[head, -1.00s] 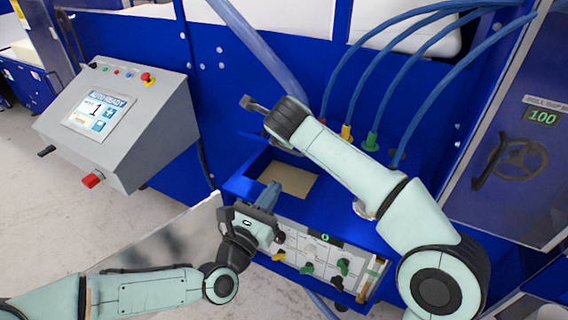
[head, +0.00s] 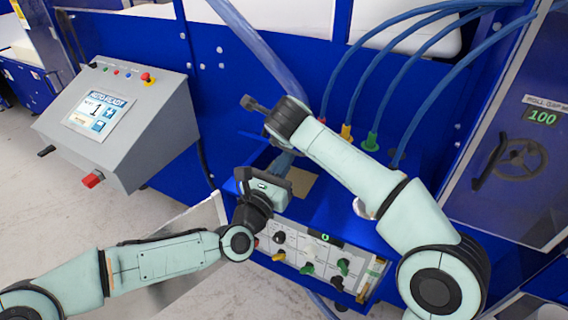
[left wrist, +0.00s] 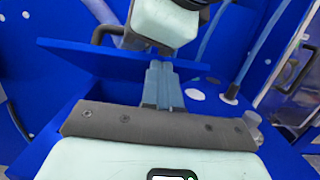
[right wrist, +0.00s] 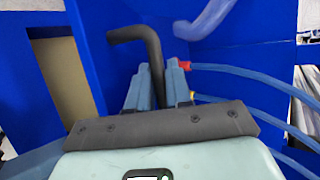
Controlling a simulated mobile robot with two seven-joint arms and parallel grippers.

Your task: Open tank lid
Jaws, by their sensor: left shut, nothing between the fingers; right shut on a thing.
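The blue tank (head: 335,214) stands at the middle of the head view, its top opening (head: 302,184) showing a tan inside. The blue lid (left wrist: 90,60) is raised, as a slanted plate in the left wrist view. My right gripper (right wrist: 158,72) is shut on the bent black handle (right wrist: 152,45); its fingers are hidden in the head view. My left gripper (head: 284,162) is shut and empty at the tank opening. In the left wrist view its fingertips (left wrist: 160,68) overlap the lid's edge; I cannot tell whether they touch.
A grey control console (head: 125,120) with a screen stands at the left. Blue hoses (head: 385,60) run to fittings behind the tank. A panel with several knobs (head: 315,258) is on the tank's front. A cabinet with a handwheel (head: 522,158) is at the right.

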